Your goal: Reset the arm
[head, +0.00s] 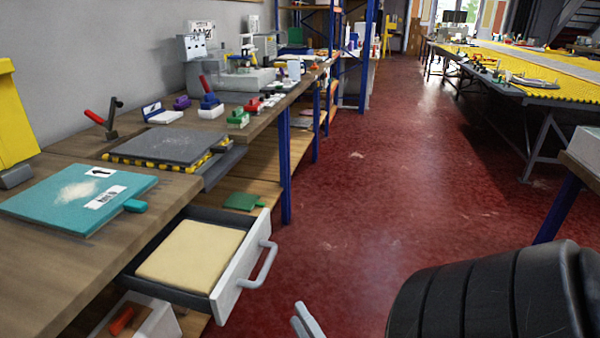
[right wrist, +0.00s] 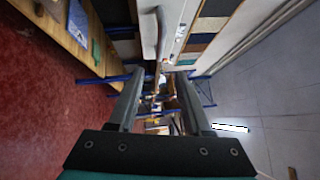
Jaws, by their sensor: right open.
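My right arm (head: 490,295) comes in at the bottom right of the head view as a black ribbed shape over the red floor. A grey fingertip of my right gripper (head: 306,322) shows at the bottom edge, right of the open drawer. In the right wrist view both fingers of my right gripper (right wrist: 159,78) show, spread apart with nothing between them. The wrist view is turned on its side and looks out into the room. My left gripper is in neither view.
An open drawer (head: 228,287) with a cream pad juts from the wooden workbench (head: 40,265). A teal board (head: 70,185) and a grey slab (head: 170,146) lie on top. A long yellow table (head: 520,75) stands at the right. The red floor (head: 380,170) between is clear.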

